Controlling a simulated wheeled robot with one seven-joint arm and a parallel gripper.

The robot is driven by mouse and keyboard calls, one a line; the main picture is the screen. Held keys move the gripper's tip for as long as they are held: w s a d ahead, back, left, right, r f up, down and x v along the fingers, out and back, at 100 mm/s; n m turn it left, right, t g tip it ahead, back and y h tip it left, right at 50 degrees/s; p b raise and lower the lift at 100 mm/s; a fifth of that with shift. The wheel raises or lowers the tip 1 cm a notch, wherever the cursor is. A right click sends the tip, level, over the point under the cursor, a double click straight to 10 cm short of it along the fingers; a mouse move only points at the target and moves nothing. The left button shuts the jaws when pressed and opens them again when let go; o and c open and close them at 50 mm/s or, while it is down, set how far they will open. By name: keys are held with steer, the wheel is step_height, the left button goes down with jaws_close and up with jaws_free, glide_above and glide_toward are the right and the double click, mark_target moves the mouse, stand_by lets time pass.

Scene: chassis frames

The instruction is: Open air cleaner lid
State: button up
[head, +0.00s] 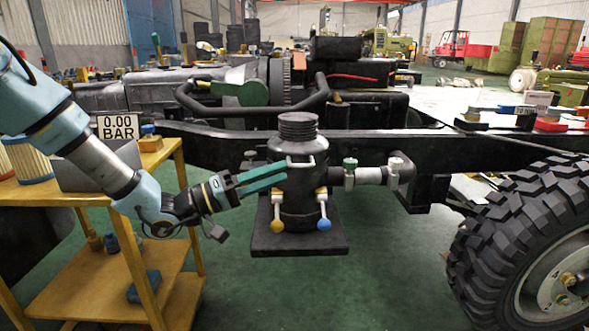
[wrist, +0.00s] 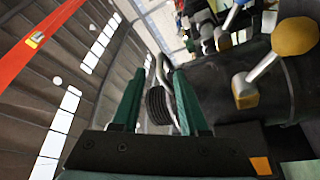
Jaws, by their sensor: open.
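The air cleaner (head: 300,160) is a black upright canister with a ribbed neck on top, standing at the chassis side. Its lower front carries two silver levers, one with a yellow-orange knob (head: 277,226) and one with a blue knob (head: 324,225). My gripper (head: 287,170) has green fingers, open and empty, in front of the canister's left side and above the knobs. I cannot tell if it touches. In the wrist view my gripper (wrist: 159,75) has a gap between its fingers; the yellow-orange knob (wrist: 295,36) is to their right, and the ribbed neck (wrist: 158,106) shows between them.
A wooden cart (head: 60,192) with a 0.00 BAR display (head: 117,127) stands at left, close under my arm. A black frame rail (head: 400,146) runs behind the canister. A pipe with valves (head: 368,175) leaves its right side. A large tyre (head: 505,240) is at right.

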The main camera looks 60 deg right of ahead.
mark_target(297, 166)
steer(key=shift+x, duration=2.6)
jaws_close()
steer(key=shift+s, duration=0.1)
